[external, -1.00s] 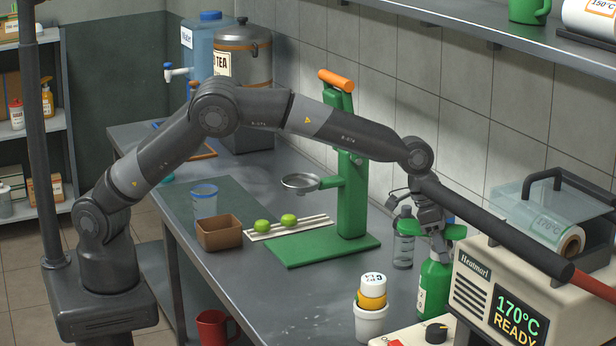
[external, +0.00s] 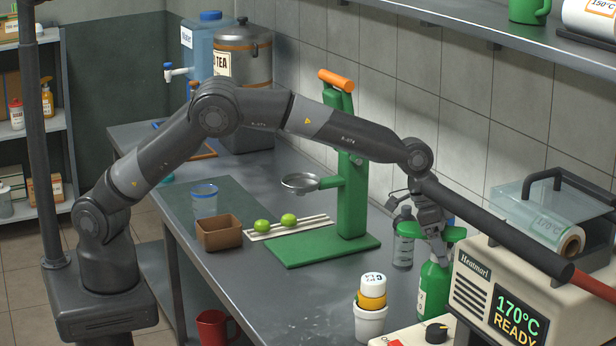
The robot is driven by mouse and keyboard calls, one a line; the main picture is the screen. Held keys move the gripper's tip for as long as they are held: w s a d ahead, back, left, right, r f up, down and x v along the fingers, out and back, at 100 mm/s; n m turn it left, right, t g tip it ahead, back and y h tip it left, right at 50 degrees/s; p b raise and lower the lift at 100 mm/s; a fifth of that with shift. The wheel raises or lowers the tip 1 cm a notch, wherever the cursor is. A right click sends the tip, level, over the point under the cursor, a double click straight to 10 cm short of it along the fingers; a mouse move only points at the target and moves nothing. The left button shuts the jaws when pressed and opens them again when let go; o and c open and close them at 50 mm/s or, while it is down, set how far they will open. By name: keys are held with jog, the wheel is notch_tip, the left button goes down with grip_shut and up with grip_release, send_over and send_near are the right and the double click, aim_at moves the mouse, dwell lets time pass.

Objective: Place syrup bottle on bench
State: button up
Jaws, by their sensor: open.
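A green bottle (external: 433,290) with a pale top stands upright on the bench (external: 310,290), beside the heat-sealer machine. A grey see-through bottle (external: 403,252) with a dark cap stands just behind and left of it. No label shows which one is the syrup bottle. My gripper (external: 432,234) points down over the green bottle's top, its green fingers spread apart. The left finger crosses in front of the grey bottle's upper part. I cannot tell whether either finger touches a bottle.
A white pot with stacked cups (external: 370,318) stands close left of the green bottle. The sealer (external: 490,300) crowds the right. The green press (external: 351,195) stands further back, near limes (external: 288,219) and a brown box (external: 219,234). The bench is clear in front of the press.

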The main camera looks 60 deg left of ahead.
jog(key=v, duration=1.2)
jog(key=shift+a+r, duration=0.2)
jog(key=shift+a, duration=0.1)
jog(key=s+a+r+n, duration=0.1)
jog(key=s+a+r, duration=0.25)
jog(key=a, duration=0.55)
jog(key=s+a+r+n+t, duration=0.1)
jog(key=s+a+r+n, duration=0.2)
jog(key=a, duration=0.5)
jog(key=s+a+r, duration=0.3)
jog(key=s+a, duration=0.2)
jog(key=a, duration=0.4)
jog(key=s+a+f+n+y, duration=0.1)
jog(key=s+a+f, duration=0.1)
jog(key=s+a, duration=0.3)
jog(key=s+a+f+n+t+y, duration=0.1)
jog(key=s+a, duration=0.4)
jog(key=s, duration=0.6)
jog(key=s+a+f+n+y, duration=0.1)
jog(key=s+a+f, duration=0.3)
jog(key=s, duration=0.4)
jog(key=shift+s+a+f+n, duration=0.2)
jog(key=shift+s+a+n, duration=0.15)
jog(key=shift+a+n, duration=0.35)
jog(key=shift+d, duration=0.15)
